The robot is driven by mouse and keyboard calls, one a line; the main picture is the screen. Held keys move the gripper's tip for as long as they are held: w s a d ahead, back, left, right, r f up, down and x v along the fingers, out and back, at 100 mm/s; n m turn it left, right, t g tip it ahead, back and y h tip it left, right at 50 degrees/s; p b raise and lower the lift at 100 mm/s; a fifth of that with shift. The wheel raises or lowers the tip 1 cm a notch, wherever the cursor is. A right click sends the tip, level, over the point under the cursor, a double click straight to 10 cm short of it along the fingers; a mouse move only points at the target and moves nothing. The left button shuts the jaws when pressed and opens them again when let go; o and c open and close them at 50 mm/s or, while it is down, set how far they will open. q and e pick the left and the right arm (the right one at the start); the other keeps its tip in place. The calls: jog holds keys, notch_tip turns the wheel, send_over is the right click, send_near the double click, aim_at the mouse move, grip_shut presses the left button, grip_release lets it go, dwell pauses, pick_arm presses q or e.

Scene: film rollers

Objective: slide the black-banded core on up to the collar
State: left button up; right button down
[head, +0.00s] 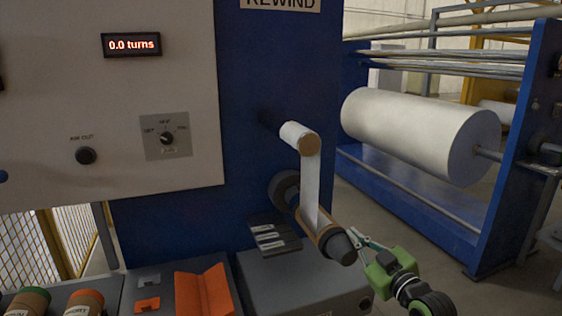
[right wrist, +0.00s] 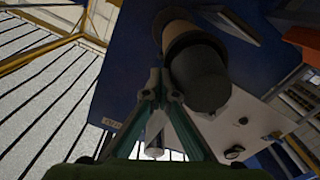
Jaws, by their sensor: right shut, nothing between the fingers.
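A brown core (head: 325,236) sits around the lower spindle, and a white film strip (head: 311,190) runs down to it from the upper roller. A dark rounded nose (head: 343,247) sticks out at its near end. In the right wrist view the brown core (right wrist: 178,32) shows behind the dark nose (right wrist: 203,78); I cannot clearly tell a black band from the nose. The dark round collar (head: 284,187) is at the back of the spindle. My right gripper (head: 360,241) is shut and empty beside the nose; its fingertips (right wrist: 158,80) show closed together. My left gripper is out of view.
The upper roller (head: 299,136) juts from the blue panel. Green-ended (head: 28,302) and orange-ended (head: 85,303) cores lie at the lower left, near an orange V-shaped cradle (head: 204,290). A large white roll (head: 420,130) stands behind at right. A grey box (head: 300,280) lies below the spindle.

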jog(key=shift+s+f, duration=0.1)
jog(key=shift+s, duration=0.05)
jog(key=p+v, duration=0.3)
jog(key=v, duration=0.4)
jog(key=shift+s+d+r, duration=0.2)
jog(key=shift+d+r, duration=0.2)
jog(key=shift+r, duration=0.1)
